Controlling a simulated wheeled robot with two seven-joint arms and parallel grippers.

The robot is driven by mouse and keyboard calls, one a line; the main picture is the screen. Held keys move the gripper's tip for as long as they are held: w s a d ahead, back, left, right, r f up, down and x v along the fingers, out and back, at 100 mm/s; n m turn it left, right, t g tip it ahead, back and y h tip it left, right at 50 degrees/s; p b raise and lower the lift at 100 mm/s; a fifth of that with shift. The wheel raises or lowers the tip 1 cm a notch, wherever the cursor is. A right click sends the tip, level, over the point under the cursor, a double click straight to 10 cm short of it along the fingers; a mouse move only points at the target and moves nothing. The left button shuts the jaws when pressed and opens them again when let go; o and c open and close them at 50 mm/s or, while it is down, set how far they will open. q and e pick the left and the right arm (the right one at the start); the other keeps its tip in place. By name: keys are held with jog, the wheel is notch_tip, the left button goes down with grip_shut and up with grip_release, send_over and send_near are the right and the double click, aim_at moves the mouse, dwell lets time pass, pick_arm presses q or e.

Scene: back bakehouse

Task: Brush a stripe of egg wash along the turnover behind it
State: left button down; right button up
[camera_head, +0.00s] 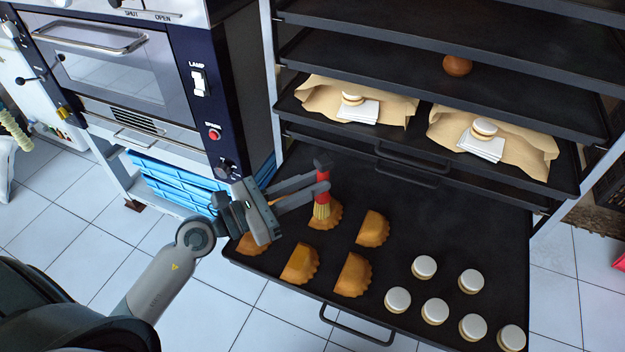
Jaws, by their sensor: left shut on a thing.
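My left gripper (322,179) is shut on a brush with a red handle (322,198). The brush stands nearly upright, its pale bristles pointing down at the back-left turnover (330,220). The bristles overlap this turnover in the picture; I cannot tell for certain whether they touch it. Other golden-brown half-moon turnovers lie on the dark tray (440,225): one to the right (373,229), two in front (300,264) (352,275), and one at the left (250,244), partly hidden by my gripper. My right gripper is out of view.
Several white-topped round pastries (424,267) lie on the tray's right front. The tray juts from a rack with shelves above, one holding brown paper (395,108) and stacked white cards (481,147). An oven (120,75) and blue crates (175,180) stand left.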

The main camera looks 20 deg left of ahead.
pick_arm(q)
jog(key=shift+w, duration=0.1)
jog(key=w, duration=0.4)
jog(key=shift+w+d+p, duration=0.1)
jog(key=shift+w+p, duration=0.05)
jog(key=shift+p, duration=0.2)
dwell(0.6)
